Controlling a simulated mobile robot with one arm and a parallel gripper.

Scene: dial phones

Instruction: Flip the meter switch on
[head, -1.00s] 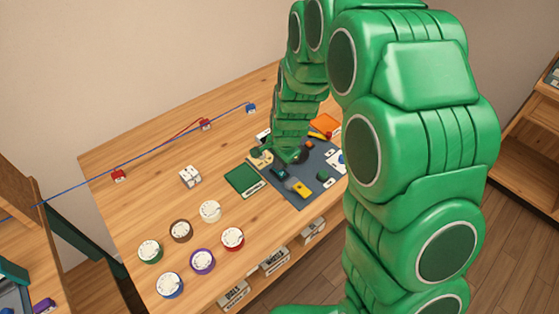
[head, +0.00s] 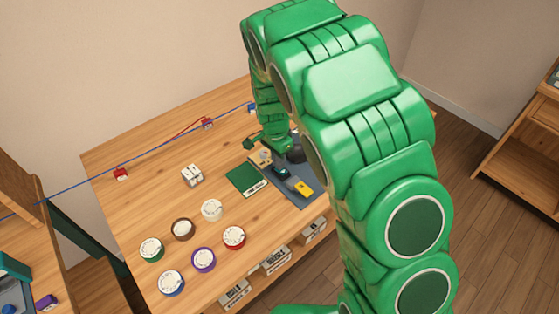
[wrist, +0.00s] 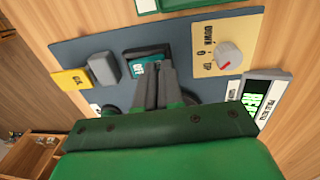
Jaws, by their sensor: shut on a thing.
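The meter is a dark box with a teal display (wrist: 144,67) on the slate-grey mat (wrist: 200,87), and it also shows in the head view (head: 281,172). My gripper (wrist: 164,74) reaches over the meter's near right part, with its two dark fingers almost together. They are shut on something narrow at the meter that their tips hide. I cannot make out the meter's switch or its position. In the head view my arm covers most of the gripper.
A grey block (wrist: 103,67) and a yellow block (wrist: 72,79) are on the left. Several coloured dials, one purple (head: 203,259), stand on the table.

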